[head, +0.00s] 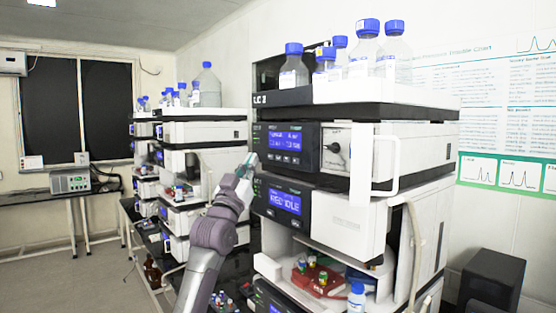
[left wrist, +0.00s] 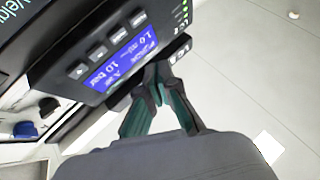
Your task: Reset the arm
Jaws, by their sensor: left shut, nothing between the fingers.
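My left arm reaches up from the lower middle of the head view. Its gripper (head: 247,164) is at the front left edge of the nearest instrument stack (head: 345,215), beside the dark front panels with lit blue displays. In the left wrist view the gripper's green-lined fingers (left wrist: 160,78) meet at the tips, shut with nothing between them. The tips appear close to the edge of a dark panel with a blue display (left wrist: 122,62); I cannot tell whether they touch it. My right gripper is in neither view.
Blue-capped bottles (head: 364,50) stand on top of the near stack. An open bay below holds a red vial rack (head: 316,279). More stacks (head: 190,160) stand behind to the left. A black box (head: 492,277) is at the lower right. Open floor (head: 70,285) lies at left.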

